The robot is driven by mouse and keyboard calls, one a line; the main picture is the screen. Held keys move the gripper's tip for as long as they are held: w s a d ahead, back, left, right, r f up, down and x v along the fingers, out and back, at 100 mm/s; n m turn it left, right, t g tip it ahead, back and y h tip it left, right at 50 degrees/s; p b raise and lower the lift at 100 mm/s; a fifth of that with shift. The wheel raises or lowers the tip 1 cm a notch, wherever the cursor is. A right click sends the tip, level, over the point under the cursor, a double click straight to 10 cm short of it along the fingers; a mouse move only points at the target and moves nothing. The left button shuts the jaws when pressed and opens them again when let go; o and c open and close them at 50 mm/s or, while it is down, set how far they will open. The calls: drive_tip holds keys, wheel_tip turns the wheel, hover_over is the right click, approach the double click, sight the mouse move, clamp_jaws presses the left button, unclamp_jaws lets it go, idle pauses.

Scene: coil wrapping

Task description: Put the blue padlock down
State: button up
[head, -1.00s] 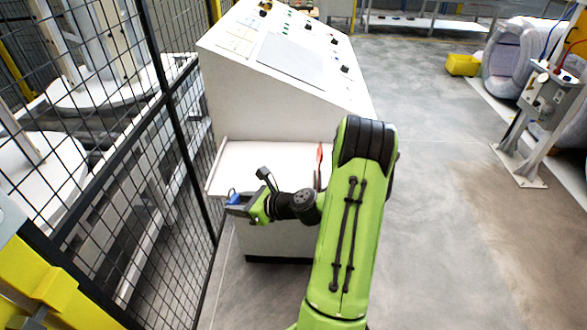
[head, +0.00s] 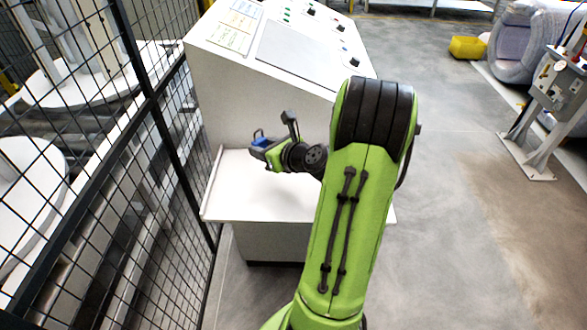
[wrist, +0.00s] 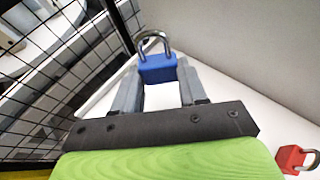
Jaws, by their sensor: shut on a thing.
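The blue padlock (wrist: 158,69) is between the fingertips of my gripper (wrist: 158,80) in the wrist view, with its metal shackle pointing away from the gripper. My gripper is shut on it. In the head view the blue padlock (head: 259,138) shows small at the tip of my gripper (head: 259,145), over the white shelf (head: 240,205) of the control desk. The padlock appears held above the shelf; the exact gap cannot be told.
A red padlock (wrist: 291,158) lies on the white surface at the lower right of the wrist view. The desk's sloped panel (head: 300,60) rises behind the shelf. A black mesh fence (head: 150,105) stands close on the left. The shelf's front left is clear.

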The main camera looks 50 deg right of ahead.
sight(268, 184)
drive_tip(key=f+b, duration=0.1)
drive_tip(key=f, duration=0.2)
drive_tip(key=f+b, duration=0.1)
drive_tip(key=f, duration=0.2)
drive_tip(key=f+b, duration=0.2)
drive_tip(key=f, duration=0.1)
drive_tip(key=shift+s+a+f, duration=0.1)
drive_tip(key=shift+s+f, duration=0.15)
drive_tip(key=shift+f, duration=0.05)
drive_tip(key=shift+f+b, duration=0.4)
drive_tip(key=shift+f, duration=0.2)
drive_tip(key=o, duration=1.3)
drive_tip(key=shift+c, duration=0.2)
drive_tip(key=shift+r, duration=0.15)
